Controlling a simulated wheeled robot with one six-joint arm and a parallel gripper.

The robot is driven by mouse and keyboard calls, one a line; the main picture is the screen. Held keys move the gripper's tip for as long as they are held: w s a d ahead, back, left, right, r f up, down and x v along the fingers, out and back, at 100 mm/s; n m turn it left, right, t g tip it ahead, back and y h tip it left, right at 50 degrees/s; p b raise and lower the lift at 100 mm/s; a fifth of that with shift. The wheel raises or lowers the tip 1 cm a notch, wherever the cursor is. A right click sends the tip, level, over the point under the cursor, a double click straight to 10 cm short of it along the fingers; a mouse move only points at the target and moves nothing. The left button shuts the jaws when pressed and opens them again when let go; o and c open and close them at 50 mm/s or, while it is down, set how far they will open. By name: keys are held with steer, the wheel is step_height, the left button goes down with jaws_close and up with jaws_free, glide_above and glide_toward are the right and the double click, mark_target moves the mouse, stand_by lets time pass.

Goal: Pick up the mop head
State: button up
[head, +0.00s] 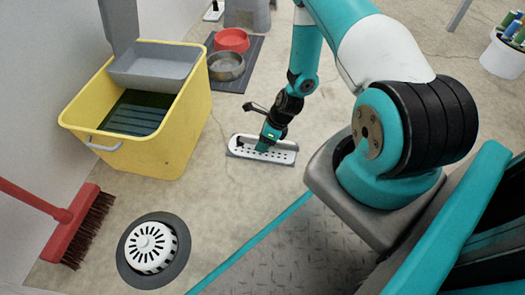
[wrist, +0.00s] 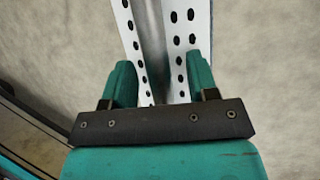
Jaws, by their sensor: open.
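The mop head (head: 284,153) is a flat white plate with rows of dark holes, lying on the floor near the middle of the head view. In the wrist view the mop head (wrist: 190,28) runs up from my jaws, with a grey ridge along its middle. My gripper (head: 264,143) is right over it, pointing down. In the wrist view my gripper (wrist: 160,75) is open, with one green finger on each side of the ridge. Whether the fingers touch the plate I cannot tell. The near end of the mop head is hidden behind the gripper.
A yellow bucket (head: 172,150) with a grey wringer stands at the left. A red broom (head: 68,226) and a round floor drain (head: 152,248) are at the lower left. A red bowl (head: 231,40) and a metal bowl (head: 226,66) sit on a dark mat behind.

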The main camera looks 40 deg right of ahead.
steer(key=shift+c, duration=0.2)
jaws_close()
steer(key=shift+r, duration=0.1)
step_height(320, 180, up, 20)
steer(key=p, duration=1.2)
